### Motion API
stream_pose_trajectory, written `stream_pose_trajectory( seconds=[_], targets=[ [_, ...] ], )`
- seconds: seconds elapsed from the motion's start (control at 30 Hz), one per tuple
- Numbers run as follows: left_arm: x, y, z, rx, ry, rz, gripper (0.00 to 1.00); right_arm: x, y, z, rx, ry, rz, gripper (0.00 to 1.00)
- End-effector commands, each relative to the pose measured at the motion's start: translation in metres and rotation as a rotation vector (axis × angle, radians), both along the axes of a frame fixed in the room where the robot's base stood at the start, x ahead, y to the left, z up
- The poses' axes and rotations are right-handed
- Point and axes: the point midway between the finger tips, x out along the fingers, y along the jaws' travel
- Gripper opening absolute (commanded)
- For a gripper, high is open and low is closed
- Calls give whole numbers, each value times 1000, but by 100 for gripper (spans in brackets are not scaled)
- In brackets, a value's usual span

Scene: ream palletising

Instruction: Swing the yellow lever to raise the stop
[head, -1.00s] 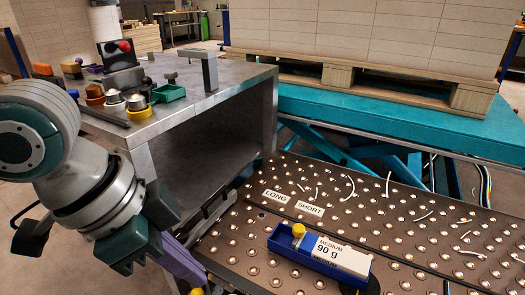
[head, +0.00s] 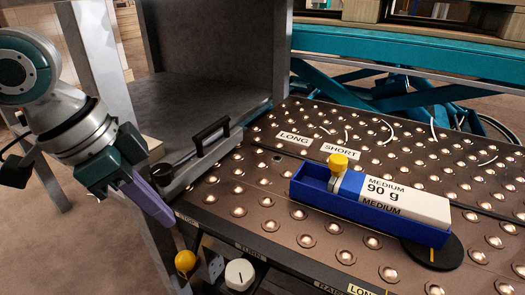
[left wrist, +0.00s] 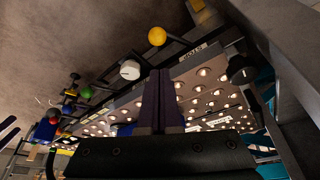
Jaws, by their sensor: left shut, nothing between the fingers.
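The yellow lever's round knob (head: 185,261) is low in the head view, beside the front edge of the ball table. It also shows in the left wrist view (left wrist: 157,36), on a dark rod near a label that appears to read STOP. My left gripper (head: 166,220) is shut and empty, its purple fingers pointing down and right, above the knob in the picture. In the left wrist view its closed fingers (left wrist: 161,75) point toward the knob, with a visible gap. The stop itself I cannot make out.
A white knob (head: 239,274) sits just right of the yellow one. On the ball table (head: 265,205) lies a blue tray (head: 298,190) with a yellow knob and a MEDIUM 90 g pack.

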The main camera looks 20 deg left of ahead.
Motion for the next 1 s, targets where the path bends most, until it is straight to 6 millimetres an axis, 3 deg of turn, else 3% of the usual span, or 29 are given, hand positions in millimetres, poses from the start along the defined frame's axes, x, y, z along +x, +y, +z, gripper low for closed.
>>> stream_pose_trajectory(
  seconds=[0.37,0.8,1.0],
  targets=[
    [1,-1,-5,-1,-1,0,0,0,0,-4,2,-1,-2,100],
    [21,-17,-76,0,-2,-1,0,0,1,-65,2,-1,-3,100],
    [26,-20,-92,1,-2,0,0,0,1,-79,2,-1,-3,100]
  ],
)
